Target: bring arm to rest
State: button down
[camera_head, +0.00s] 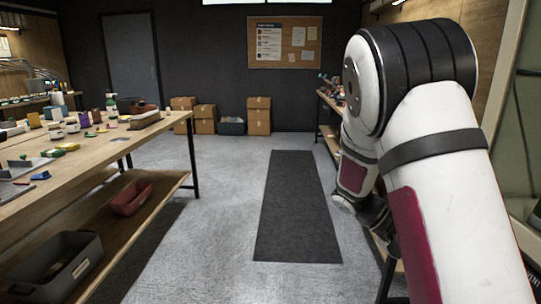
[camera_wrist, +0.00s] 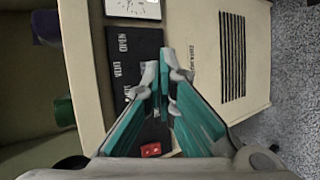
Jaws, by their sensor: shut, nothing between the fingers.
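My arm (camera_head: 440,170) is folded at the right of the head view, its lower end hanging beside the right-hand bench (camera_head: 326,104). In the head view my gripper is mostly hidden behind the arm. In the wrist view my gripper (camera_wrist: 160,78) is shut with nothing held; its teal fingers come together at grey tips. A small red object (camera_wrist: 150,150) lies near the left finger.
A long workbench (camera_head: 95,150) with bottles and brushes stands at the left, with a grey bin (camera_head: 60,268) and a red bin (camera_head: 132,198) on its lower shelf. A dark mat (camera_head: 295,210) lies on open floor. Cardboard boxes (camera_head: 258,115) stand at the back wall.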

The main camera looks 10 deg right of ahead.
jog(key=s+a+r+n+t+y, duration=0.3)
jog(key=s+a+r+t+y, duration=0.15)
jog(key=s+a, duration=0.6)
jog(key=s+a+r+n+t+y, duration=0.3)
jog(key=s+a+r+t+y, duration=0.15)
jog(key=s+a, duration=0.65)
notch_tip(320, 180, up, 22)
jog(key=w+a+t+p, duration=0.1)
jog(key=t+p, duration=0.2)
jog(key=p, duration=1.7)
jog(key=shift+w+a, duration=0.2)
jog(key=shift+a, duration=0.1)
